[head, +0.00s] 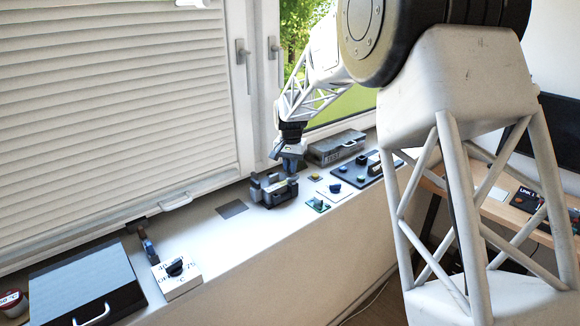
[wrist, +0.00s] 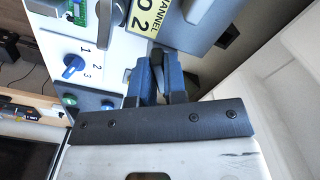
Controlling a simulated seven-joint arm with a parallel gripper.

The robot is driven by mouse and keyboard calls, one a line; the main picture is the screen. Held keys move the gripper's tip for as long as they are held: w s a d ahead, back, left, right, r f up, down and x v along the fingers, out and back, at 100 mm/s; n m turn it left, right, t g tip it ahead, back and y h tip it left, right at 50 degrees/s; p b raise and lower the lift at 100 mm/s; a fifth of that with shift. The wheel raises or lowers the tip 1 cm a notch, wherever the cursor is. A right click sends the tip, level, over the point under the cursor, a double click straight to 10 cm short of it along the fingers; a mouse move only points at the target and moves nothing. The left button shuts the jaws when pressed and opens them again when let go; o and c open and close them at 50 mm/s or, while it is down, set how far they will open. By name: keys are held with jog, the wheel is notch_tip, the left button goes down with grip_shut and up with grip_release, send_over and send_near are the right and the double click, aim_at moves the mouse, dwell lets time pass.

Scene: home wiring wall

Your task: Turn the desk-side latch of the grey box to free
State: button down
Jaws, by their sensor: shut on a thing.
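The grey box (head: 272,193) stands on the white window sill, with upright latch pieces at its ends. In the wrist view part of its grey body (wrist: 200,22) shows at the top. My gripper (head: 289,172) is lowered onto the box's right end, the end towards the desk. In the wrist view its blue fingers (wrist: 160,72) are shut on a dark grey latch (wrist: 157,56) beside the box. The fingers hide most of the latch, so I cannot tell its exact angle.
A yellow "CHANNEL 02" label (wrist: 155,18) lies close by. A blue 1-2-3 knob (wrist: 72,66), a green board (head: 317,204) and a black knob panel (head: 376,170) are near. Another grey case (head: 337,147) stands behind. The sill left of the box has free room.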

jog(key=n, duration=0.5)
jog(key=shift+d+n, duration=0.15)
jog(key=shift+n, duration=0.15)
jog(key=n, duration=0.5)
jog(key=shift+w+d+n, duration=0.1)
jog(key=shift+n, duration=0.2)
jog(key=c, duration=1.2)
grip_release()
jog(key=shift+o, duration=0.2)
jog(key=shift+r, duration=0.1)
jog(key=shift+r, duration=3.85)
